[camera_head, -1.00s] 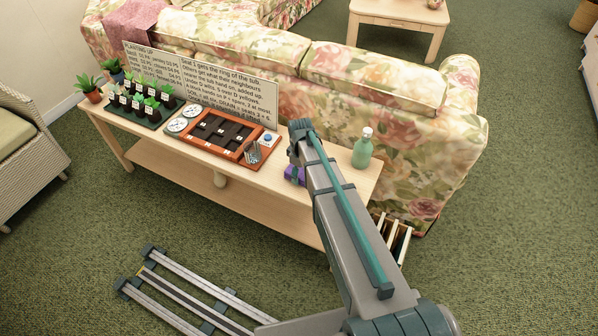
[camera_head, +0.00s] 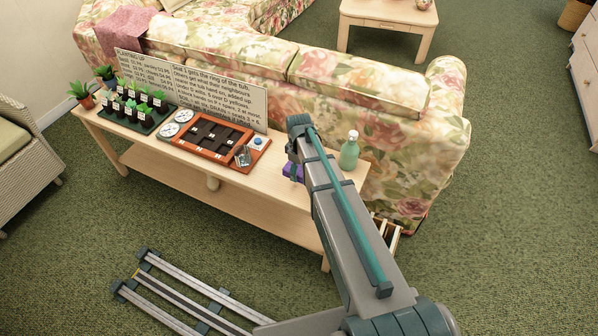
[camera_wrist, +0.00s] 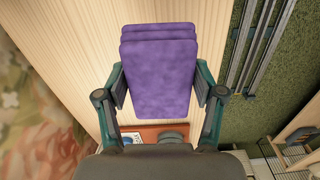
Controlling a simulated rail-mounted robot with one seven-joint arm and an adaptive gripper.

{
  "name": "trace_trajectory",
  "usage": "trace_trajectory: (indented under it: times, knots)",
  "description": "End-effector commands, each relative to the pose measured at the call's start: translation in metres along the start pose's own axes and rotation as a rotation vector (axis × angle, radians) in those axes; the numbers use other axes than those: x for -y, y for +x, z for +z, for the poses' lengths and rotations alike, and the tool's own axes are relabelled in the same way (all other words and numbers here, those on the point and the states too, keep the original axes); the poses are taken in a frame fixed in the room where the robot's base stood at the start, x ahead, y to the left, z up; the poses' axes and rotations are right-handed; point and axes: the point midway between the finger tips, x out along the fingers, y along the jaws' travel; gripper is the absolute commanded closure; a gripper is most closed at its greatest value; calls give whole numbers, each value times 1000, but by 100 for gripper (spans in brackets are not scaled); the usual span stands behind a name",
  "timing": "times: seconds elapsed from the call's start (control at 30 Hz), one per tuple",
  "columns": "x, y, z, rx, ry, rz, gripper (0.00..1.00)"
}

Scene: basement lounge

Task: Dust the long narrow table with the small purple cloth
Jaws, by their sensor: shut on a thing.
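The long narrow table (camera_head: 186,164) stands behind the floral sofa, with a pale wood top and a lower shelf. Its top also shows in the wrist view (camera_wrist: 65,40). The small purple cloth (camera_wrist: 158,75) is a folded pad between the two fingers of my gripper (camera_wrist: 160,92), which is shut on it. In the head view the cloth (camera_head: 293,171) shows only in part beside my arm, over the right part of the tabletop. I cannot tell whether it touches the top. My arm hides part of the table's right end.
On the table are a tray of small labelled plants (camera_head: 133,108), an orange-brown game board (camera_head: 213,137), a lettered sign (camera_head: 190,88) and a green bottle (camera_head: 349,152). The floral sofa (camera_head: 400,130) runs along the back. A wicker chair (camera_head: 25,165) stands at left.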

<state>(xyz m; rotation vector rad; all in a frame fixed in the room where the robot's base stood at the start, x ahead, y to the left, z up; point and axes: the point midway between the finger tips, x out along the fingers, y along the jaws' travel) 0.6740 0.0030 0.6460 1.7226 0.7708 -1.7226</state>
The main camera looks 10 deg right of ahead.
Motion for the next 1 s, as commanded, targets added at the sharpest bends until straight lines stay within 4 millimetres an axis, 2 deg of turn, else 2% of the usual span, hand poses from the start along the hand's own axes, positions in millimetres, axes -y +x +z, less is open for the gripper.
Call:
trace_trajectory:
  times: [0.1, 0.3, 1.0]
  knots:
    - [0, -15, 0, 0, 0, 0, 60]
    - [0, -26, 0, 0, -1, 0, 60]
    - [-4, -21, -1, 0, 3, 0, 60]
